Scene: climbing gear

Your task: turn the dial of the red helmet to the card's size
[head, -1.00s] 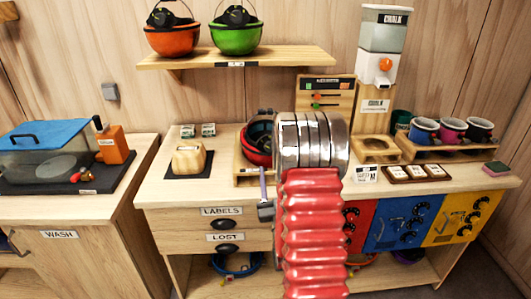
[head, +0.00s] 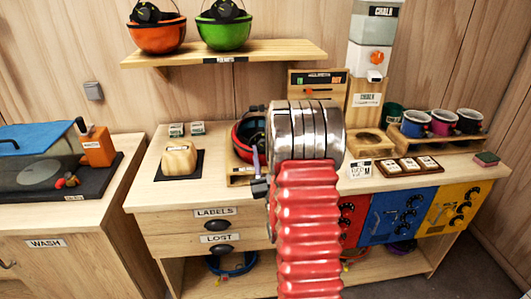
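The red helmet (head: 241,150) sits on the bench behind my arm, in a wooden stand. Its dark inside shows, and my arm covers its right part; I cannot make out its dial or the dial's setting. A small white card (head: 360,171) stands on the bench right of my arm. Its print is small; it seems to read RED at the top and M at the lower right. My arm's red bellows and chrome rings fill the middle of the view. My gripper's fingers are hidden behind them, so its opening and its distance from the helmet do not show.
An orange helmet (head: 157,37) and a green helmet (head: 225,36) sit on the wall shelf (head: 285,50). A chalk dispenser (head: 373,60), several cups and a wooden tray (head: 410,165) stand at the right. A wooden block (head: 179,158) on a dark mat is at the left.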

